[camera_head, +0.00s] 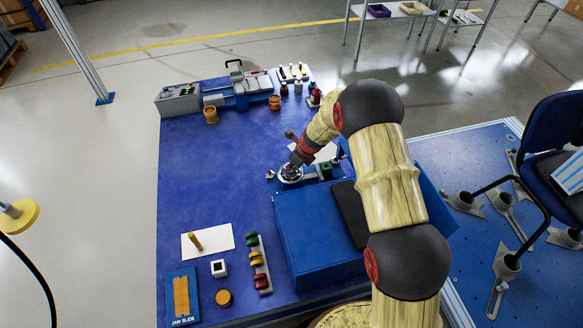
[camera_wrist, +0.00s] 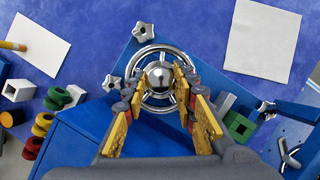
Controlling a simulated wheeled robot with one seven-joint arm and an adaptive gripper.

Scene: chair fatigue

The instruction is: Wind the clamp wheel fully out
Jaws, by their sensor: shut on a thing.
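The clamp wheel (camera_wrist: 151,54) is a shiny chrome handwheel with a round rim, spokes and a domed hub, seen from above in the wrist view. It also shows small in the head view (camera_head: 291,173), at the near edge of the clamp beside the blue box. My gripper (camera_wrist: 160,82) is over the wheel, its two yellow-padded fingers on either side of the chrome hub (camera_wrist: 159,74). The fingers are shut on the hub. In the head view my gripper (camera_head: 294,163) reaches down onto the wheel, and my arm hides part of the clamp.
A blue box (camera_head: 315,240) stands close in front of the wheel. Silver star knobs (camera_wrist: 144,31) and a green block (camera_wrist: 239,125) flank the wheel. White sheets (camera_wrist: 262,40) lie on the blue table. A chair (camera_head: 558,130) stands at right. The table's left middle is clear.

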